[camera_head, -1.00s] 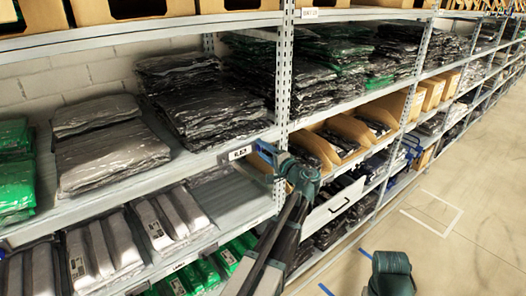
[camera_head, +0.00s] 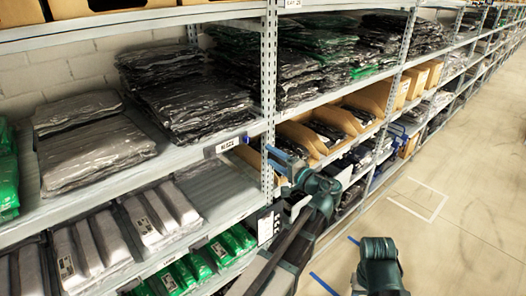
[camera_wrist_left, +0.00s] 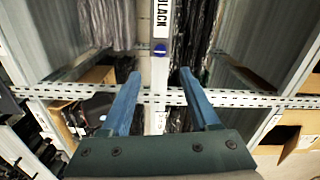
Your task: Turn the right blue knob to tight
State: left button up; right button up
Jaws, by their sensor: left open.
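A small blue knob (camera_head: 246,139) sits on the front edge of the middle shelf, at the right end of a white label. In the left wrist view the same knob (camera_wrist_left: 160,48) shows beside the label marked "BLACK", beyond and roughly between my fingertips. My left gripper (camera_head: 271,157) is open, with its blue fingers in front of the shelf post, right of the knob and apart from it. In the left wrist view the open left gripper (camera_wrist_left: 160,74) has nothing held between its fingers. The knob's turn position is too small to tell.
A perforated metal post (camera_head: 268,90) stands just right of the knob. Folded dark garments (camera_head: 195,105) and grey garments (camera_head: 92,150) lie on the same shelf. Brown cardboard bins (camera_head: 300,138) stand right of the post. The floor aisle (camera_head: 455,200) at right is clear.

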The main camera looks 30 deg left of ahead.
pick_arm(q)
jog(key=shift+v, duration=0.95)
jog(key=shift+f, duration=0.1)
jog(key=s+d+f+g+h+b, duration=0.1)
jog(key=s+d+f+h+b, duration=0.15)
jog(key=f, duration=0.45)
jog(key=s+d+f+g+h+b, duration=0.1)
jog(key=s+d+f+h+b, duration=0.15)
jog(key=f, duration=0.45)
jog(key=s+d+f+g+h+b, duration=0.1)
jog(key=s+d+f+h+b, duration=0.15)
jog(key=f, duration=0.35)
jog(key=s+d+f+m+g+h+b, duration=0.1)
jog(key=s+d+f+g+h+b, duration=0.3)
jog(key=s+d+f, duration=1)
jog(key=d+f+h+b, duration=0.1)
jog(key=h+b, duration=0.1)
jog(key=h, duration=0.2)
jog(key=shift+d, duration=0.35)
jog(key=shift+f, duration=0.1)
